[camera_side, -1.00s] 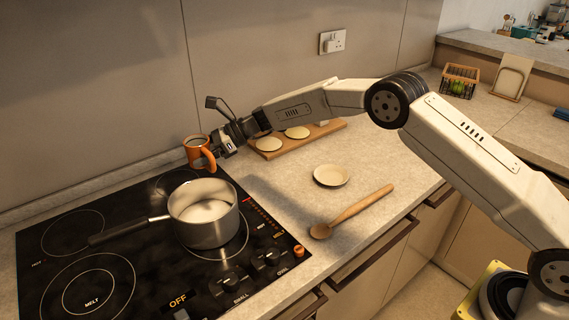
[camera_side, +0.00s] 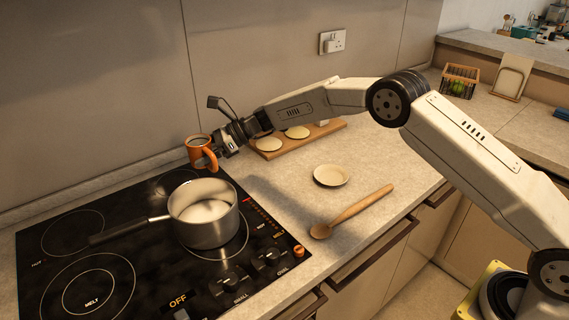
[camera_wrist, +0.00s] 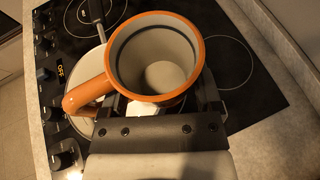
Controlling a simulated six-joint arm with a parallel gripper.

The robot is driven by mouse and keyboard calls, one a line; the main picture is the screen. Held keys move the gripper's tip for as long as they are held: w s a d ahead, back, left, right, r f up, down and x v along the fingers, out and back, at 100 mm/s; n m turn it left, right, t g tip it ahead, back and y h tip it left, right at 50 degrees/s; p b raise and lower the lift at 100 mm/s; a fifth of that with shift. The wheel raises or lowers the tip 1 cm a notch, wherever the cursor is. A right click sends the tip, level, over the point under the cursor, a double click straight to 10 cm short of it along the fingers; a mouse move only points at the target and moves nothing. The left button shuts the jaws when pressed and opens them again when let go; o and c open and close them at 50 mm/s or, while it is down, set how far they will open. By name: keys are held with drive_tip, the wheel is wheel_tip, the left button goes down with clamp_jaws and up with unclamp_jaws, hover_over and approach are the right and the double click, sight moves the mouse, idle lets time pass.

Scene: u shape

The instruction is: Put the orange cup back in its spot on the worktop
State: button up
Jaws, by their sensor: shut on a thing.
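The orange cup (camera_side: 199,151) is upright at the back right corner of the black hob in the side view. My gripper (camera_side: 217,153) is shut on it from the right, at its handle side. In the wrist view the cup (camera_wrist: 155,60) shows from above, empty, with a pale inside and its orange handle at lower left. My gripper (camera_wrist: 160,108) lies just below the cup there. Whether the cup's base touches the surface is hard to tell.
A steel saucepan (camera_side: 204,228) with white contents stands on the hob (camera_side: 140,285) in front of the cup. A wooden board (camera_side: 322,129) with pale discs, a small plate (camera_side: 331,175) and a wooden spoon (camera_side: 352,212) lie on the worktop. The wall is close behind.

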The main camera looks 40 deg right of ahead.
drive_tip(key=s+d, duration=0.2)
drive_tip(key=d, duration=0.2)
drive_tip(key=s+d, duration=0.6)
drive_tip(key=d, duration=0.1)
drive_tip(key=shift+s+d+f, duration=0.1)
drive_tip(key=shift+d+f, duration=0.25)
drive_tip(key=shift+m, duration=0.3)
drive_tip(key=s+d, duration=0.2)
drive_tip(key=s, duration=0.2)
drive_tip(key=s+d, duration=0.2)
drive_tip(key=s, duration=0.3)
drive_tip(key=s+d, duration=0.3)
drive_tip(key=s, duration=0.1)
drive_tip(key=shift+s+r, duration=0.2)
drive_tip(key=shift+s, duration=0.1)
drive_tip(key=w+f, duration=0.2)
drive_tip(key=w, duration=0.2)
drive_tip(key=w+f, duration=0.3)
drive_tip(key=w, duration=0.1)
drive_tip(key=w+f, duration=0.3)
drive_tip(key=w, duration=0.1)
drive_tip(key=shift+w+a+f, duration=0.25)
drive_tip(key=shift+w, duration=0.1)
drive_tip(key=shift+w+f, duration=0.4)
drive_tip(key=shift+f, duration=0.05)
drive_tip(key=shift+w+f, duration=0.1)
